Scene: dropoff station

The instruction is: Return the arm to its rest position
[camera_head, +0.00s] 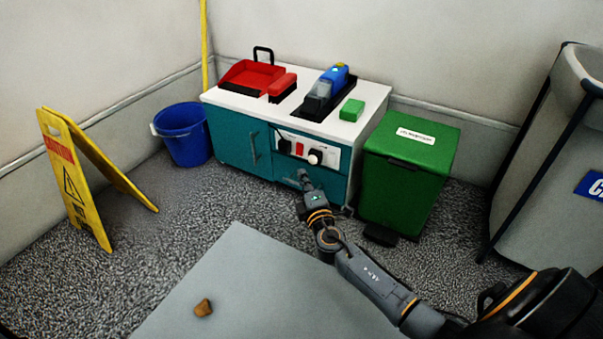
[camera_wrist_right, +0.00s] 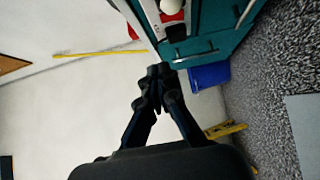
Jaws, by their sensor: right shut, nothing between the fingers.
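My right arm comes in from the lower right in the head view and reaches toward the front of the teal cabinet (camera_head: 231,145). My right gripper (camera_head: 304,178) is in front of the cabinet's lower right part, below its control panel (camera_head: 305,150). In the right wrist view the fingers of the right gripper (camera_wrist_right: 158,75) meet at the tips, with nothing between them. The cabinet (camera_wrist_right: 215,42) and its panel lie beyond the fingertips there. Whether the fingertips touch the cabinet I cannot tell. My left gripper does not show.
A green bin (camera_head: 405,185) stands right of the cabinet, close to the arm. A blue bucket (camera_head: 184,136) and a yellow caution sign (camera_head: 70,180) are at left. A large grey container (camera_head: 550,165) stands at right.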

